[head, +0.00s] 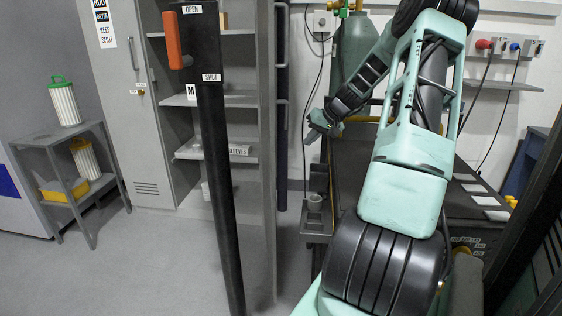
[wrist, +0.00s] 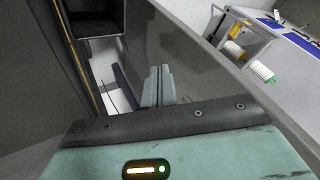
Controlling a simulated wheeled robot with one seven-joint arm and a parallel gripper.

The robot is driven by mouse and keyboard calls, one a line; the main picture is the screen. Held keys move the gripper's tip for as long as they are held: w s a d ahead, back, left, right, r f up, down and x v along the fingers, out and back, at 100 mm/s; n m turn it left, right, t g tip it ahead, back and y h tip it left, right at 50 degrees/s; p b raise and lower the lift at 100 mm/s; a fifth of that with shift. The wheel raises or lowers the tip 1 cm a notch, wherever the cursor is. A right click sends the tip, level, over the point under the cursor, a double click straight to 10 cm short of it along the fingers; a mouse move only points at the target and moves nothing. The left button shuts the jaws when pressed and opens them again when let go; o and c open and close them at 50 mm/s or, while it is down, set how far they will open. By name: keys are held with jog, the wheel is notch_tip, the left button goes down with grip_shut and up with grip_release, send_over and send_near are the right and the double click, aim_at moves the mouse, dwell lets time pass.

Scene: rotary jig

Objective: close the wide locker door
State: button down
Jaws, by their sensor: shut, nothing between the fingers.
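The wide locker door (head: 266,150) stands open, seen nearly edge-on in the head view, with handles on its right side. Left of it the locker's shelves (head: 190,100) are exposed. My gripper (head: 314,130) is right of the door, with its fingers pointing left and down. In the wrist view a broad grey panel (wrist: 190,45), apparently this door, runs diagonally beside my gripper (wrist: 157,85). The fingers are together and empty. I cannot tell whether they touch the panel.
A black post with an orange handle (head: 173,40), labelled OPEN and SHUT, stands in front of the locker. A small stand (head: 60,145) with filters is at the left. A dark bench (head: 350,165) and a gas cylinder (head: 357,50) are behind my arm. The left floor is clear.

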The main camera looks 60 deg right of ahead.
jog(key=w+a+f+p, duration=0.2)
jog(key=w+a+f, duration=0.1)
jog(key=w+f, duration=0.5)
jog(key=shift+w+p, duration=0.35)
jog(key=shift+w, duration=0.2)
jog(key=shift+a, duration=0.1)
